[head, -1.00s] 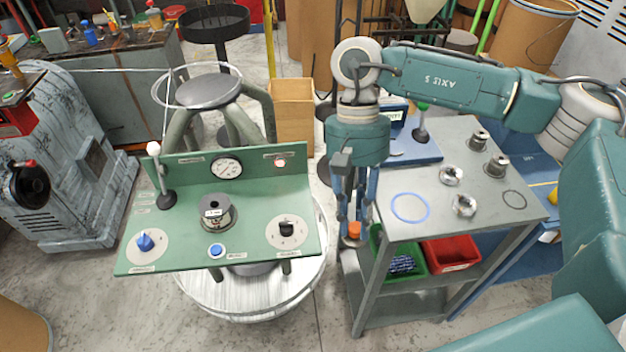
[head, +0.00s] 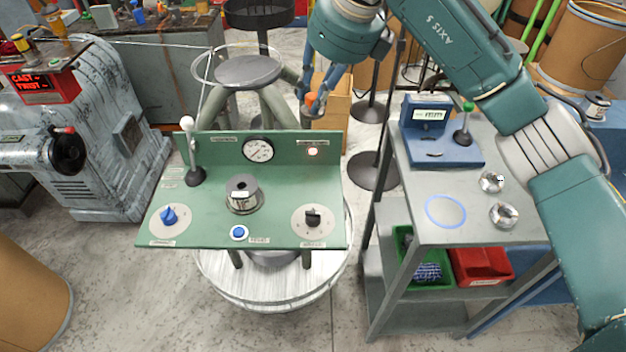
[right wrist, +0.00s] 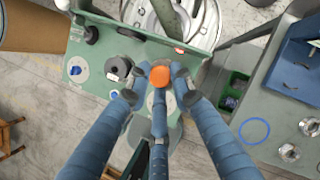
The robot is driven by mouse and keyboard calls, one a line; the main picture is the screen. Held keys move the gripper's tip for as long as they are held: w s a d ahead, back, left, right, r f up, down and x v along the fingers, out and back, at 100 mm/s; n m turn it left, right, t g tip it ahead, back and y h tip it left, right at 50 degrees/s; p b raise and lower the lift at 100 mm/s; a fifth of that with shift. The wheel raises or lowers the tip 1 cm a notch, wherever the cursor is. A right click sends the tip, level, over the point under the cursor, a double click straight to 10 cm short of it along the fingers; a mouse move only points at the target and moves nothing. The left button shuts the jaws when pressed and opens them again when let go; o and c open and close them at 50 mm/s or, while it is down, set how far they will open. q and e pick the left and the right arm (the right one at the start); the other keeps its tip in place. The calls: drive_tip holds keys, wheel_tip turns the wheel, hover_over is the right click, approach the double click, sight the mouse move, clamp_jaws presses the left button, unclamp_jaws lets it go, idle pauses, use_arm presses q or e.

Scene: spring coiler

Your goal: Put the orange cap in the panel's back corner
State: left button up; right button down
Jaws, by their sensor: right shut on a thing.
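The orange cap (head: 311,98) is held in the fingertips of my right gripper (head: 311,105), up in the air behind the green panel's right back part. In the right wrist view the orange cap (right wrist: 160,76) shows between the blue fingers of my right gripper (right wrist: 160,88). The green panel (head: 275,205) has a flat deck and an upright back board with a gauge (head: 258,149) and a lit red lamp (head: 313,152). The deck's back right corner, below the lamp, is bare. My left gripper is out of view.
A lever with a white knob (head: 187,123) stands at the deck's left back. A metal spool (head: 242,193), blue button (head: 239,233), blue knob (head: 169,215) and black knob (head: 312,218) are on the deck. A grey cart (head: 415,190) stands to the right.

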wheel_tip(320, 180, down, 20)
drive_tip(key=p, duration=0.3)
drive_tip(key=shift+r, duration=0.15)
drive_tip(key=c, duration=1.5)
unclamp_jaws()
drive_tip(key=shift+r, duration=0.1)
drive_tip(key=shift+s+d+r, duration=0.1)
drive_tip(key=shift+d+r, duration=0.1)
drive_tip(key=shift+r, duration=0.15)
drive_tip(key=b+v, duration=0.1)
drive_tip(key=v, duration=1)
drive_tip(key=shift+b, duration=0.35)
